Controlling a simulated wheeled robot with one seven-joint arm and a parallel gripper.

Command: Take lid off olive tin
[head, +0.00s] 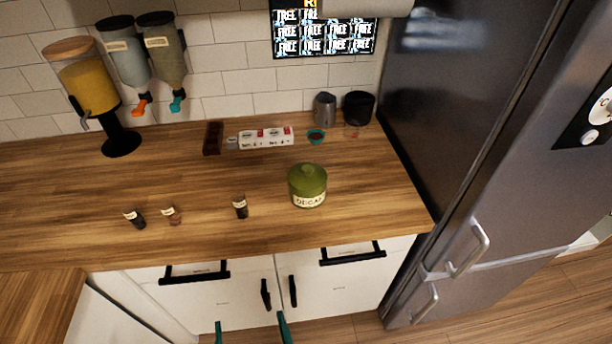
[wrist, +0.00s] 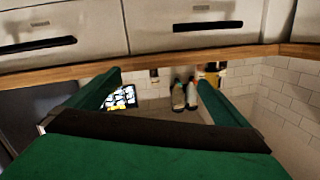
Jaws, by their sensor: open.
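The olive tin (head: 308,196) stands upright on the wooden counter, right of centre in the head view, with a pale label on its front. Its olive lid (head: 309,177), with a round knob on top, sits on it. My gripper (head: 251,332) shows only as two green fingertips at the bottom edge of the head view, in front of the cabinet drawers and well short of the tin. In the wrist view the two green fingers (wrist: 160,92) are apart with nothing between them. I cannot make out the tin in the wrist view.
The fridge (head: 470,150) bounds the right side. Drawer handles (head: 352,253) stick out below the counter edge.

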